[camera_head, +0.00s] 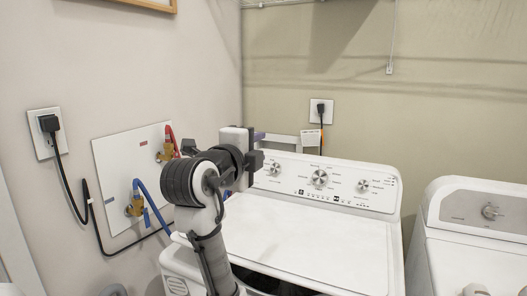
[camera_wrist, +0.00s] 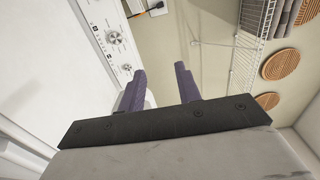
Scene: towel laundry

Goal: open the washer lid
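The white washer (camera_head: 378,191) stands at the middle right of the head view, its rear panel carrying several dials and small markings. Its white lid (camera_head: 318,240) lies in front of that panel. A dark gap shows along the lid's near edge, so the lid looks partly raised. My arm covers part of the washer's left side. My gripper (camera_head: 259,136) is above the washer's rear left corner, mostly hidden by my wrist. In the wrist view, the two purple fingers of my gripper (camera_wrist: 160,80) stand apart with nothing between them. They are clear of the lid.
A second white machine (camera_head: 480,245) stands to the right, across a narrow gap. The left wall holds a valve plate (camera_head: 115,170), hoses and a black plug (camera_head: 50,125). The wrist view shows a wire shelf (camera_wrist: 252,50) with folded towels (camera_wrist: 285,18) and round woven items (camera_wrist: 281,64).

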